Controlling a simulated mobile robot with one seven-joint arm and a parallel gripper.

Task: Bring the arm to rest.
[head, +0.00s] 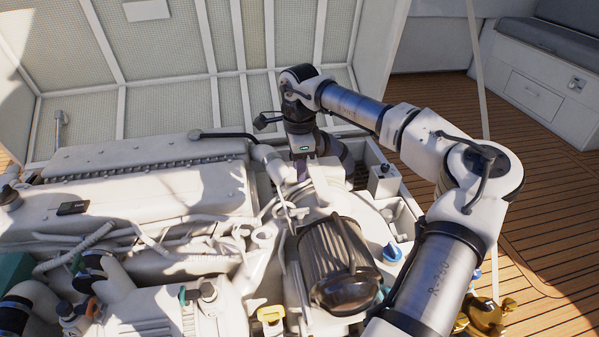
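My arm (350,103) rises from the lower right, bends at a high elbow and reaches left over the engine. Its wrist (300,95) points down near the middle of the view. My gripper (306,158) is at the lower end of the wrist, low over the back right part of the white engine (150,200). Its fingers are not clear among the engine parts, so I cannot tell whether they are open, hold anything or touch the engine.
The raised hatch lid (160,50) stands behind the engine. A dark ribbed cylinder (335,262) is in front of my gripper. A thin strut (476,60) stands behind my elbow. Wooden deck (540,220) lies clear at right, before a grey bench (540,80).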

